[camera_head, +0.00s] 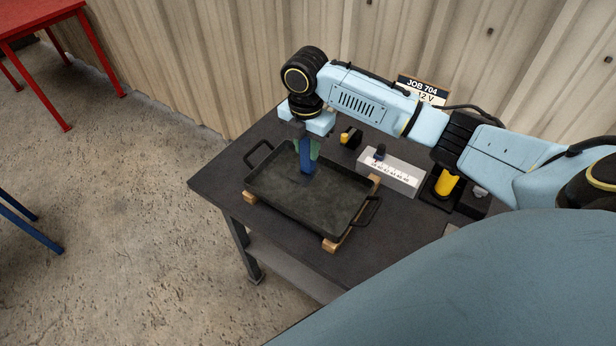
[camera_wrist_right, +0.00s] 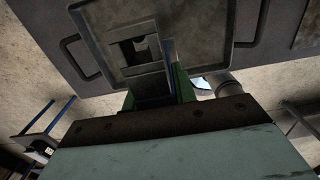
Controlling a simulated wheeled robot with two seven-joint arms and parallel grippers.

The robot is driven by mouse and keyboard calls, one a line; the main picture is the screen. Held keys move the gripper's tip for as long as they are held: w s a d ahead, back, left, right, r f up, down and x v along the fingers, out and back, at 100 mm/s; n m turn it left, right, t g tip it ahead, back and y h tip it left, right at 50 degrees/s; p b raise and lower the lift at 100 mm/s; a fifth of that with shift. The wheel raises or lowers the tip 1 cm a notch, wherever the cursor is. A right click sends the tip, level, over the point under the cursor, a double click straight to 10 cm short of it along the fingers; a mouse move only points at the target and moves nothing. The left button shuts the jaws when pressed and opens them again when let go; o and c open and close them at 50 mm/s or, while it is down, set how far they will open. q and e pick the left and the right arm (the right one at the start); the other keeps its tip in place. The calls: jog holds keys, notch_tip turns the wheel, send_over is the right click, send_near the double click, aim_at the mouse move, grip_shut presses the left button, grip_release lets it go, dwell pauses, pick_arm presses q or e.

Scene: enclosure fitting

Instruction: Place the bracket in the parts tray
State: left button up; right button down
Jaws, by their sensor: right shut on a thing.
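My right gripper (camera_head: 308,153) points down over the far part of the black parts tray (camera_head: 318,203). My left gripper is not in view.
The tray rests on wooden blocks (camera_head: 335,243) on a dark table (camera_head: 215,185). A corrugated wall stands behind. The tray's near part is bare.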

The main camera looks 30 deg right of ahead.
aim_at(306, 171)
notch_tip(306, 171, down, 8)
jog(key=shift+f, duration=0.2)
jog(key=c, duration=1.1)
grip_release()
notch_tip(306, 171, up, 12)
jog(key=shift+a+r, duration=0.1)
